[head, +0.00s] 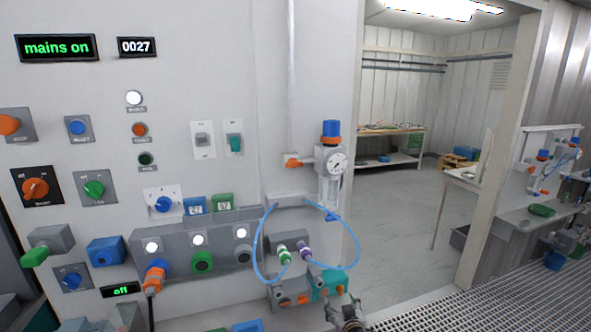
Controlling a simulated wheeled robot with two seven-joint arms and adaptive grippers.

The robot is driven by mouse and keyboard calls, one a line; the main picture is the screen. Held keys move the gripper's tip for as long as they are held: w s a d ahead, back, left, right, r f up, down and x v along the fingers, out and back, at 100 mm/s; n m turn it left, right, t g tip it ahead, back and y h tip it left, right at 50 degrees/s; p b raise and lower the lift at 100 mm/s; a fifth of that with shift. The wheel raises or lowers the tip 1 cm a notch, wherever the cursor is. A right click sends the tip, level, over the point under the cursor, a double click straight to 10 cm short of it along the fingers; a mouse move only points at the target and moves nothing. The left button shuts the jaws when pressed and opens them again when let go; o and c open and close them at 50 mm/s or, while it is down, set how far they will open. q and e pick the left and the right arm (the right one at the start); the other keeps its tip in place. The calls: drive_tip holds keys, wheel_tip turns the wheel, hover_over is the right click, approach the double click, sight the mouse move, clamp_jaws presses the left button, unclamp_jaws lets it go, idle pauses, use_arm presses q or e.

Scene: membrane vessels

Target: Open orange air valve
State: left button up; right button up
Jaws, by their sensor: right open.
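The orange air valve (292,160) is a small orange handle on the grey wall panel. It sits on the pipe to the left of the air regulator (330,158), which has a blue knob on top and a round gauge. The handle is too small to tell its exact setting. My right gripper (347,314) is at the bottom edge of the head view, well below the valve and a little to its right. It is open, apart from the valve, and partly cut off by the frame. My left gripper is not in view.
Blue hoses (263,240) loop below the regulator, between the valve and my right gripper. A teal block (327,286) with orange parts is just left of the gripper. The panel (80,180) at left carries many knobs and switches. A doorway opens at right, beside a metal grating (500,290).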

drive_tip(key=w+a+r+t+y, duration=0.1)
drive_tip(key=a+r+t, duration=0.15)
drive_tip(key=r, duration=0.95)
drive_tip(key=w+a+r+t+y, duration=0.1)
drive_tip(key=a+r+t, duration=0.15)
drive_tip(key=r, duration=0.85)
drive_tip(key=n+t+y+b, duration=0.1)
drive_tip(key=n+t+y, duration=0.1)
drive_tip(key=t+y, duration=0.15)
approach(295, 166)
drive_tip(key=s+d, duration=0.1)
drive_tip(key=s, duration=0.3)
drive_tip(key=shift+w+d+f+g+y, duration=0.15)
drive_tip(key=shift+d+f+g+y, duration=0.15)
drive_tip(key=shift+f, duration=0.25)
drive_tip(key=shift+w+a+r, duration=0.1)
drive_tip(key=shift+w, duration=0.05)
drive_tip(key=shift+p+x, duration=1.15)
drive_tip(key=shift+x, duration=3.05)
drive_tip(key=shift+p+x, duration=0.65)
drive_tip(key=shift+x, duration=1.9)
drive_tip(key=shift+c, duration=0.4)
drive_tip(key=c, duration=0.9)
